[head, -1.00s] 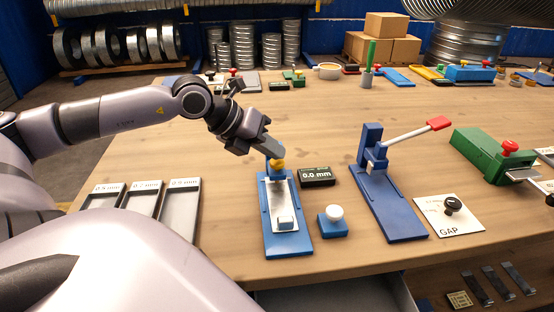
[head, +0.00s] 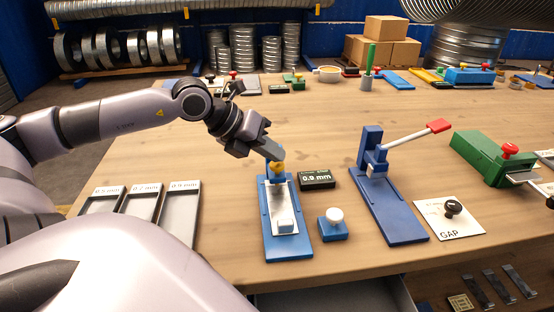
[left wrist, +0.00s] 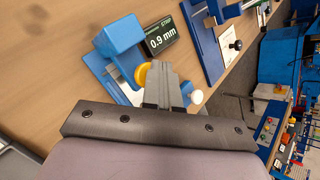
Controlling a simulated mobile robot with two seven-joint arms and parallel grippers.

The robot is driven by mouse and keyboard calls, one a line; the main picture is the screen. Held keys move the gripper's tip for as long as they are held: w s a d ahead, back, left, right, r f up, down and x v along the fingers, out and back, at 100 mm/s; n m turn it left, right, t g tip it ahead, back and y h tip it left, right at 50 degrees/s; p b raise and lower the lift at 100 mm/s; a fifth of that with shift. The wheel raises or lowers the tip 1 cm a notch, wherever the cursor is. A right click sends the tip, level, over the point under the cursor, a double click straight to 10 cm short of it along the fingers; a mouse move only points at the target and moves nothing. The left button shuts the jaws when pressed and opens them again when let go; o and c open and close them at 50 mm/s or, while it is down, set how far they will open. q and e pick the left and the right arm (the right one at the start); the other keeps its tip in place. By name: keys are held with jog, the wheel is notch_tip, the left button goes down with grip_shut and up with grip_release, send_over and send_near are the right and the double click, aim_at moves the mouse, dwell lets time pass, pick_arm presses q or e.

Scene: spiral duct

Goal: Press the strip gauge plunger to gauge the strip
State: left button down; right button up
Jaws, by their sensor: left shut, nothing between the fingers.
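The blue strip gauge (head: 304,243) lies on the table with a silver metal strip (head: 284,205) along its base. Its yellow plunger (head: 277,168) stands at the far end and is partly hidden by my gripper; it also shows in the left wrist view (left wrist: 143,75). My left gripper (head: 274,155) is shut and empty, with its fingertips at the plunger, seemingly touching it from above. The black display (head: 317,179) beside the gauge reads 0.9 mm; it also shows in the left wrist view (left wrist: 162,37). My right gripper is not in view.
A blue block with a white button (head: 333,222) stands right of the gauge. Beyond it is a blue lever tool (head: 389,205) with a red handle. Labelled trays (head: 181,213) lie on the left.

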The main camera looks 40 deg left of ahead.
aim_at(272, 164)
pick_arm(q)
jog(key=shift+r+p, duration=0.4)
jog(key=shift+r, duration=0.4)
jog(key=shift+r+p, duration=1.7)
jog(key=shift+r, duration=0.9)
jog(key=shift+f, duration=0.1)
